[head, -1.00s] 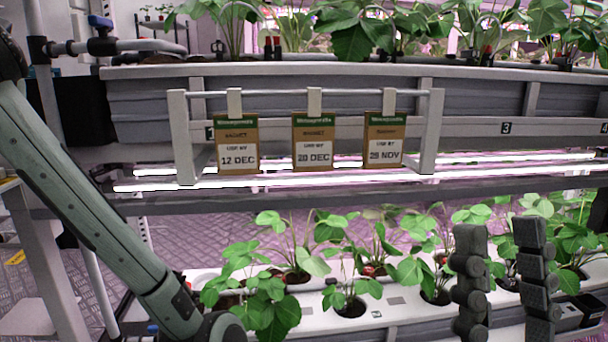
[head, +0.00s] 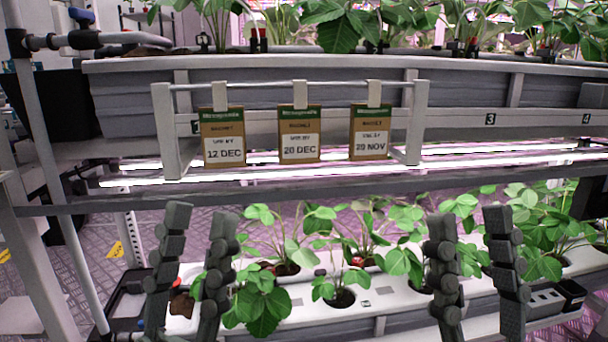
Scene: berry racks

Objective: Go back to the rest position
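My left gripper (head: 200,214) is at the lower left of the head view. Its two dark segmented fingers point up and stand apart with nothing between them. My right gripper (head: 468,218) is at the lower right, also with its fingers apart and empty. Both are in front of the lower plant tray (head: 391,297), and the fingers hide parts of the plants. Three brown packets, dated 12 DEC (head: 223,136), 20 DEC (head: 299,133) and 29 NOV (head: 370,131), hang side by side from the white rail (head: 340,86), clear of both grippers.
The upper grey trough (head: 330,106) runs across above, with leafy plants on top. Strawberry plants (head: 262,300) grow in the lower tray between and around the grippers. A light bar (head: 300,168) crosses below the packets. A metal rack post (head: 45,150) stands at the left.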

